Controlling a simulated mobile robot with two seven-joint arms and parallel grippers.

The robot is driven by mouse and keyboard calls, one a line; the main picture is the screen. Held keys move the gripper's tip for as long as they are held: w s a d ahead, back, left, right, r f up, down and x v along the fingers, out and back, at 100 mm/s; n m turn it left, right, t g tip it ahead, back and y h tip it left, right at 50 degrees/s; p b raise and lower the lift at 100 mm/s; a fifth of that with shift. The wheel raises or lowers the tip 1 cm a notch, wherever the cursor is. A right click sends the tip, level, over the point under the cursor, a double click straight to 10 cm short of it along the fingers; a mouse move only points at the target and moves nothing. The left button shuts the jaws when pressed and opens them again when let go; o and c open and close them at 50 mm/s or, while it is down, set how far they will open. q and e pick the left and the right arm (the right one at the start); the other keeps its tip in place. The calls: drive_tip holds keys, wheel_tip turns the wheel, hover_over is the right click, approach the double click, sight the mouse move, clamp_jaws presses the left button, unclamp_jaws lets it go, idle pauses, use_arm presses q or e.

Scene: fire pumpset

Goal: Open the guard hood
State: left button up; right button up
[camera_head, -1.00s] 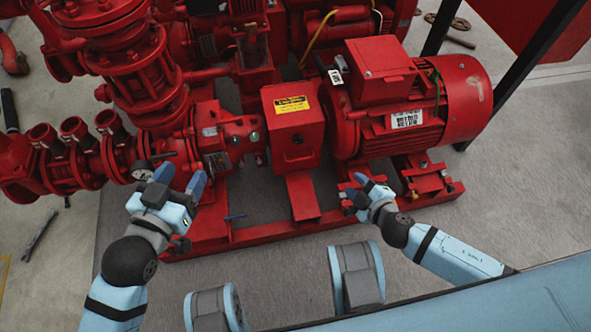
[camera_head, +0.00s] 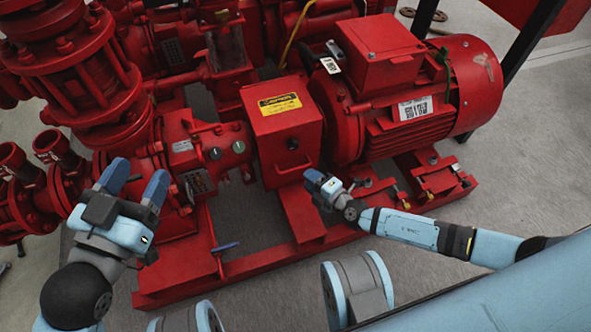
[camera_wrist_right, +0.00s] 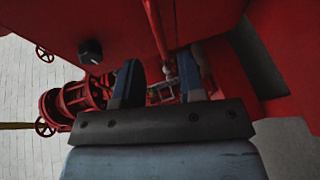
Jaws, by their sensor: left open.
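The guard hood (camera_head: 287,128) is a red box with a yellow caution label, between the pump and the motor. It looks shut. A black knob (camera_head: 293,144) sits on its front face and also shows in the right wrist view (camera_wrist_right: 90,51). My right gripper (camera_head: 319,183) is just below and right of the hood, apart from the knob. In the right wrist view, its blue fingers (camera_wrist_right: 157,80) are spread with nothing held between them. My left gripper (camera_head: 136,183) is open and empty, in front of the pump at the left.
The red motor (camera_head: 400,95) stands right of the hood. The red pump and pipes (camera_head: 90,80) fill the left. Grey floor (camera_head: 515,170) is free at the right.

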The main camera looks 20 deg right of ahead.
sight(296, 168)
drive_tip(key=b+x, duration=0.1)
drive_tip(key=x, duration=0.5)
drive_tip(key=shift+w+a+f, duration=0.1)
drive_tip(key=shift+w+a, duration=0.05)
drive_tip(key=shift+w, duration=0.15)
clamp_jaws()
